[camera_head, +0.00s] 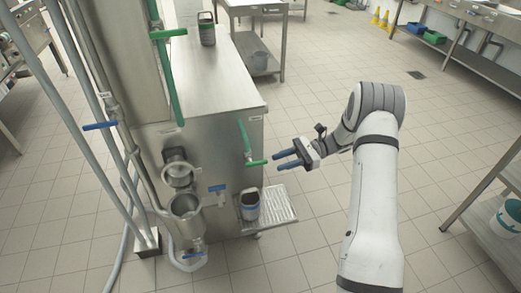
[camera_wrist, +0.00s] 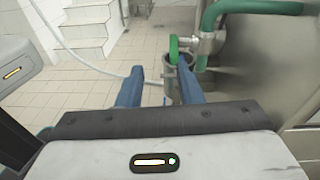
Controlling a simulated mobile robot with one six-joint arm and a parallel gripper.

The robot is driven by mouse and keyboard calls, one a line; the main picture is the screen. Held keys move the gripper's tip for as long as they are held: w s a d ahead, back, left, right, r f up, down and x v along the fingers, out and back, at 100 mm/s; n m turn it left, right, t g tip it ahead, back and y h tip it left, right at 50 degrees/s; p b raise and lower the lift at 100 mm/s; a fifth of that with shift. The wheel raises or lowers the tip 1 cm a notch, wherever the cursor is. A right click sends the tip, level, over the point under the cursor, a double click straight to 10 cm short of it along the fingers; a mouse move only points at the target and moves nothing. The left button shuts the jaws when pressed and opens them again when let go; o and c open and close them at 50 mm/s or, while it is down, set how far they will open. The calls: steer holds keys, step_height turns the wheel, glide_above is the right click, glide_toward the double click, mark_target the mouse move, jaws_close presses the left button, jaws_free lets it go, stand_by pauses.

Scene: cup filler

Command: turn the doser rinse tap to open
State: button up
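A tap with a green handle (camera_head: 257,163) is on the front of the steel machine, below a green hose (camera_head: 244,134). In the wrist view the green handle (camera_wrist: 173,49) is seen nearly end-on, beyond the fingertips and closer to the right one, beside a metal valve body (camera_wrist: 208,43). My gripper (camera_head: 279,160) has two blue fingers pointing left at the handle, with a small gap before it. In the wrist view my gripper (camera_wrist: 160,72) is open, with nothing visible between its fingers. The tap labels are too small to read.
A dark container (camera_head: 249,204) stands on a drip tray (camera_head: 281,207) below the tap. Another green handle (camera_head: 168,33) and blue handles (camera_head: 100,126) are farther left. A steel cup (camera_head: 186,206) hangs at the machine's front.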

mark_target(261, 161)
steer(key=shift+m+y, duration=0.6)
steer(key=shift+y, duration=0.3)
steer(key=a+p, duration=0.1)
steer(key=a, duration=0.2)
steer(key=a+p, duration=0.1)
steer(key=a, duration=0.3)
steer(key=shift+s+f+p, duration=0.2)
steer(key=shift+p, duration=0.15)
jaws_close()
